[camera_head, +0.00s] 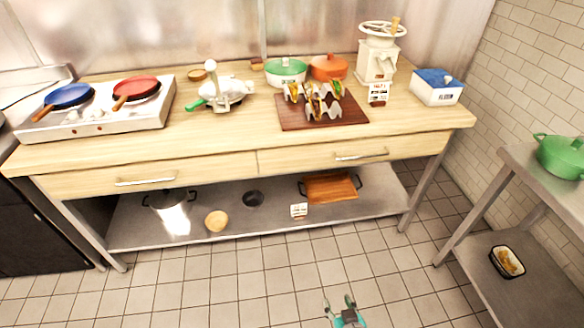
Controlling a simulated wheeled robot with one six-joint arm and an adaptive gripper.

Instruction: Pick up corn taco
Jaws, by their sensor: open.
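Several tacos (318,104) stand in metal holders on a dark wooden board (291,116), on the right half of the wooden worktop. They are small in the view, and I cannot tell which one is the corn taco. My gripper (344,304) shows at the bottom edge, over the tiled floor. It is open and empty, well in front of the worktop and apart from the tacos.
A white grinder (377,62) and a blue-lidded box (436,88) stand right of the board. Green (286,71) and orange (328,67) pots stand behind it. A two-pan stove (98,120) is at left. A side table (520,170) stands at right. The floor in front is clear.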

